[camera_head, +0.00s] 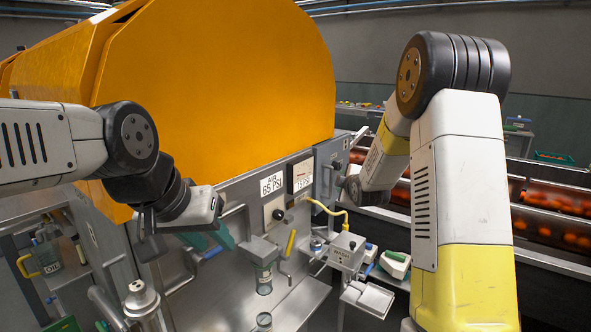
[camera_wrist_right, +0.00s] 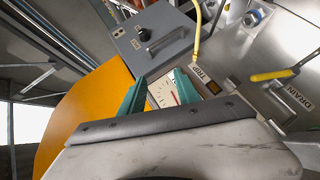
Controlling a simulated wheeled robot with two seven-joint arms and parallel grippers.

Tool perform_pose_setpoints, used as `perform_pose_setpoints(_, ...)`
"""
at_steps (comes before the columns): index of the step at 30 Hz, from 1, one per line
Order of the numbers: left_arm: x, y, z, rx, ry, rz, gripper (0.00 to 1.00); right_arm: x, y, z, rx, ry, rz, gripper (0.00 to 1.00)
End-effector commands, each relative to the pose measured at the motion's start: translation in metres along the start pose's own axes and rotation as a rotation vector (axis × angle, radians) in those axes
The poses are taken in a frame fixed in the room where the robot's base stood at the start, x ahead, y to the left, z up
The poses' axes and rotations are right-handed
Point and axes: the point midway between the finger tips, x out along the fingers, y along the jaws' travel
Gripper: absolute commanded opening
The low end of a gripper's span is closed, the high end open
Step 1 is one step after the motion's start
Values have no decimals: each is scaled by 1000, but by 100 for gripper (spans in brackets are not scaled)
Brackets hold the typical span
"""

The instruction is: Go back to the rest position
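My left gripper (camera_head: 209,243) is in front of the citrus extractor's grey front panel (camera_head: 240,200), at the left of the head view. Its two teal fingers point down and look apart, with nothing seen between them. My right arm comes in from the right and reaches toward the machine; its gripper is hidden in the head view. In the right wrist view my right gripper (camera_wrist_right: 158,88) has its two teal fingers spread, with nothing held.
The large orange extractor hood (camera_head: 230,80) fills the centre-left. A grey WASH box (camera_head: 346,251) with a yellow cable stands at the lower middle. An OIL jug (camera_head: 47,258) is at far left. Conveyors with oranges (camera_head: 550,230) run at the right.

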Motion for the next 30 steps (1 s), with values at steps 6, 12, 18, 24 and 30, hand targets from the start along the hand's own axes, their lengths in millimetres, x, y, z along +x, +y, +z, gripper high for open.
perform_pose_setpoints(6,0,0,0,0,0,0,36,-99,26,-5,416,-77,-158,39)
perform_pose_setpoints(12,0,0,0,0,0,0,36,-201,17,-15,767,-175,-306,39)
perform_pose_setpoints(18,0,0,0,0,0,0,36,-308,-14,-24,1072,-316,-437,39)
perform_pose_setpoints(24,0,0,0,0,0,0,36,-388,-52,-28,1276,-461,-519,39)
perform_pose_setpoints(30,0,0,0,0,0,0,36,-418,-70,-29,1351,-533,-546,39)
